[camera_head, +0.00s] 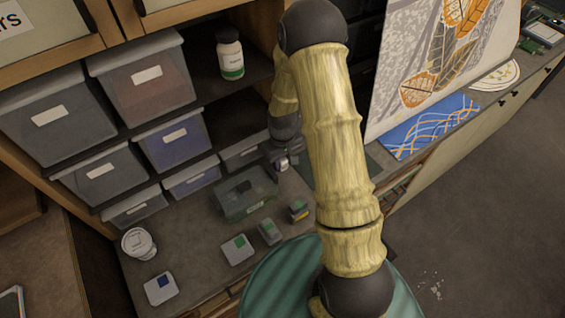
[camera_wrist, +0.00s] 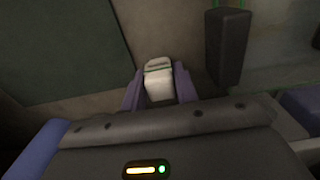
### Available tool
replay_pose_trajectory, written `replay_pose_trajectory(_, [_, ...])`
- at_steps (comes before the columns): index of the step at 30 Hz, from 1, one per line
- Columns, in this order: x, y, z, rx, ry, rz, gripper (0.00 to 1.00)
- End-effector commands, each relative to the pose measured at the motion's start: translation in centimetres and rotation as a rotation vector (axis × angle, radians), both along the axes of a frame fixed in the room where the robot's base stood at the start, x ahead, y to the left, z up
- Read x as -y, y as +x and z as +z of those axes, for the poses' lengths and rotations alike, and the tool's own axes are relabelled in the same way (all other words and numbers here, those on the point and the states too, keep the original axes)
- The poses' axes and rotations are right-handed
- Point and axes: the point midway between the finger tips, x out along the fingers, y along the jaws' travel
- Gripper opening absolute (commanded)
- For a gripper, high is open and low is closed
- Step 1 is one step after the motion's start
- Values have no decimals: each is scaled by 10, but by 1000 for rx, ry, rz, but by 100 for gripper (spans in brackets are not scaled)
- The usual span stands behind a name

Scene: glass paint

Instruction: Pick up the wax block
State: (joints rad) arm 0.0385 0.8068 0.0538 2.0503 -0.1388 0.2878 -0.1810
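A small whitish block, which looks like the wax block (camera_wrist: 159,84), sits between the two purple fingers of my gripper (camera_wrist: 160,88) in the wrist view. The fingers stand apart, one on each side, with narrow gaps at the tips. In the head view my gripper (camera_head: 282,162) is low over the grey counter, behind my arm, with a pale bit of the block (camera_head: 283,166) showing. Whether the block rests on the counter is hard to see.
A clear green-tinted box (camera_head: 245,194) stands left of my gripper. Small colour-marked containers (camera_head: 237,249) and a white tub (camera_head: 138,243) stand on the counter. Grey bins (camera_head: 140,85) fill the shelves. A dark upright block (camera_wrist: 228,45) is close to the right finger.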

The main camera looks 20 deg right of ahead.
Motion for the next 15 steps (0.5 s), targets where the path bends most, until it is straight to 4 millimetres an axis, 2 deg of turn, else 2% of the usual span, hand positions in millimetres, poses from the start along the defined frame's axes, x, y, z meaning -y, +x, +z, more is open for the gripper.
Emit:
replay_pose_trajectory(1, [0, 0, 0, 0, 0, 1, 20])
replay_pose_trajectory(3, [0, 0, 0, 0, 0, 1, 6])
replay_pose_trajectory(4, [0, 0, 0, 0, 0, 1, 2])
replay_pose_trajectory(15, [-1, 1, 4, 2, 1, 1, 2])
